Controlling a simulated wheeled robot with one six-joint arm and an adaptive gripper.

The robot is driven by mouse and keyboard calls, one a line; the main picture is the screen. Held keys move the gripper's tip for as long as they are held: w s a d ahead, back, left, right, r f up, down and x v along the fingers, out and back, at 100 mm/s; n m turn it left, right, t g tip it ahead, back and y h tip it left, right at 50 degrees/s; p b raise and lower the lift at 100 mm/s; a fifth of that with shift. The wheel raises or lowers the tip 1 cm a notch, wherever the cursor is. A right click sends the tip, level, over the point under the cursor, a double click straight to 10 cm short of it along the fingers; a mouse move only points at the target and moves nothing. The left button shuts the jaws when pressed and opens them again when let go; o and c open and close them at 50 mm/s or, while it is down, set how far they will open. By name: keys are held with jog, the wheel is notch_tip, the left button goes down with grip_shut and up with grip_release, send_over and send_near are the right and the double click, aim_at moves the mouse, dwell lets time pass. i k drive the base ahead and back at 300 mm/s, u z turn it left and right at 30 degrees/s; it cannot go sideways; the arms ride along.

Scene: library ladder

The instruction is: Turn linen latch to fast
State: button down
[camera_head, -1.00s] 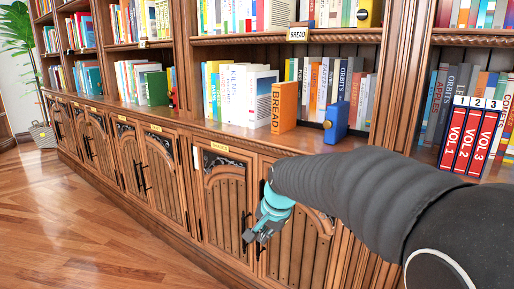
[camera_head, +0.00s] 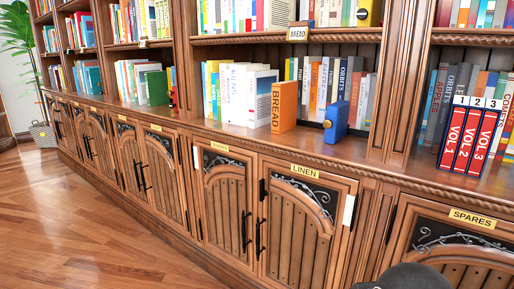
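The linen door (camera_head: 296,236) is a brown panelled cupboard door under a yellow LINEN label (camera_head: 305,171). It looks shut. A small dark upright fitting (camera_head: 263,190) sits at its upper left edge; it could be the latch, but I cannot read its setting. A long black handle (camera_head: 260,238) is below it. A white upright piece (camera_head: 348,210) is on the door's right edge. My gripper is out of view. Only a dark rounded part of my arm shows at the bottom right, apart from the linen door.
The neighbouring door (camera_head: 226,205) has its own black handle and a white piece at its left edge. The SPARES door (camera_head: 452,245) is at the right. An orange BREAD book (camera_head: 284,107), a blue object (camera_head: 336,122) and red volumes (camera_head: 467,137) stand above. The floor (camera_head: 80,225) is clear.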

aim_at(262, 193)
jog(key=k, duration=0.5)
jog(key=z, duration=0.9)
jog(key=i, duration=0.75)
jog(key=u, duration=0.95)
